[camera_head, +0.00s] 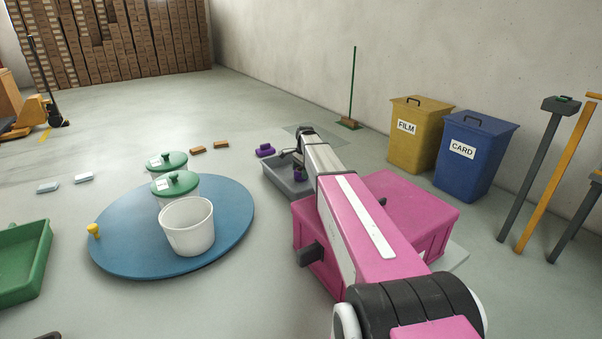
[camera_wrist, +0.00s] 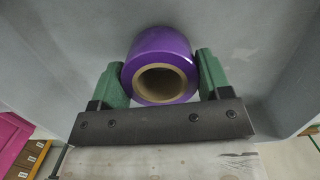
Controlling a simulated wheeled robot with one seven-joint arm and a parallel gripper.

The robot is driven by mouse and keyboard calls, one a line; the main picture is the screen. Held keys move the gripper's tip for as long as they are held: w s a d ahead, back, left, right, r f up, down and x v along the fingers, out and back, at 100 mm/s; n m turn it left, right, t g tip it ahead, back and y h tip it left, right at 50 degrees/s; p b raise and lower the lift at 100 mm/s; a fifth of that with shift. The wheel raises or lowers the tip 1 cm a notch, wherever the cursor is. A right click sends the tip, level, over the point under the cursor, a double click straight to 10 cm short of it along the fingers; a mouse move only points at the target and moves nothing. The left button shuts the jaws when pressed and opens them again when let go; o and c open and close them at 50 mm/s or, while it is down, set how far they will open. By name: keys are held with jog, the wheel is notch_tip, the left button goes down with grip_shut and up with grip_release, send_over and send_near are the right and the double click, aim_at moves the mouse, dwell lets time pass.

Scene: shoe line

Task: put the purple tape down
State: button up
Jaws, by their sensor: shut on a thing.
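The purple tape (camera_wrist: 160,48) is a roll with a brown cardboard core. In the wrist view it sits between the two green fingers of my gripper (camera_wrist: 160,80), which is shut on it. In the head view a small part of the purple tape (camera_head: 298,173) shows at the end of my arm, over the grey tray (camera_head: 272,179). Grey surfaces surround the tape in the wrist view. I cannot tell whether the tape touches the tray floor. My arm hides much of the tray.
A pink crate (camera_head: 425,205) stands right of the tray, partly behind my arm. A purple object (camera_head: 265,150) lies on the floor beyond the tray. A blue round board (camera_head: 120,245) with white tubs is at left. Yellow and blue bins (camera_head: 478,160) stand by the wall.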

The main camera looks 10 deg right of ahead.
jog(key=shift+f, duration=0.3)
jog(key=shift+f, duration=0.15)
jog(key=o, duration=0.9)
jog(key=shift+o, duration=0.2)
notch_tip(320, 180, up, 12)
jog(key=d, duration=0.1)
jog(key=shift+w+d, duration=0.15)
jog(key=shift+w, duration=0.15)
